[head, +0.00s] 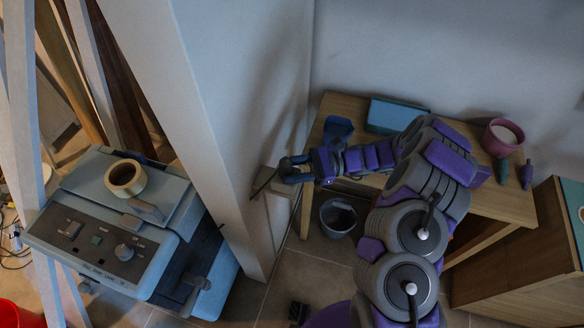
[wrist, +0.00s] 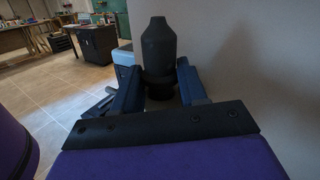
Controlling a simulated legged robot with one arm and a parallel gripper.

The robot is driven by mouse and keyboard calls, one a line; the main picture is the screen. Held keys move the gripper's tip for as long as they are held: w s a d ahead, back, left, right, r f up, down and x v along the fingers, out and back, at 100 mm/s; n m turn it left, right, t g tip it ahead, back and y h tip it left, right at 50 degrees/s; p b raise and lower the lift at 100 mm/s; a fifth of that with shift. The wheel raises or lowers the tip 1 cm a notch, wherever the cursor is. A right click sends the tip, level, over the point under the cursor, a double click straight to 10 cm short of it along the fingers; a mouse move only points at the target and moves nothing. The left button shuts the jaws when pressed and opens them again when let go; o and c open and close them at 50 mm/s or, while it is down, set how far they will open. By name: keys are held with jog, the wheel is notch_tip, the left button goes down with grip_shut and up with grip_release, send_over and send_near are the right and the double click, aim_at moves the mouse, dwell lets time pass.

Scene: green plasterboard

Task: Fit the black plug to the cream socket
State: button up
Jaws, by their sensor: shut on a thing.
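My gripper (head: 286,171) reaches left toward the pale pillar. In the wrist view its two blue fingers (wrist: 160,80) are shut on the black plug (wrist: 158,45), one on each side. The plug points straight out, away from the gripper, with a narrower tip and a wider collar near the fingers. In the head view a thin dark shape at the fingertips may be the plug, but it is too small to tell. A cream bracket-like piece (head: 279,202) at the pillar's edge, just below my gripper, may be the cream socket. No socket opening shows in either view.
A pale blue machine (head: 105,258) with a tape roll (head: 125,178) stands left of the pillar (head: 195,120). A wooden table (head: 480,205) is behind my arm, with a pink pot (head: 502,137) and a blue box (head: 395,113). A grey bucket (head: 338,217) sits on the floor.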

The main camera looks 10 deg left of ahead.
jog(key=o, duration=1.2)
jog(key=shift+f, duration=0.2)
jog(key=shift+d, duration=0.15)
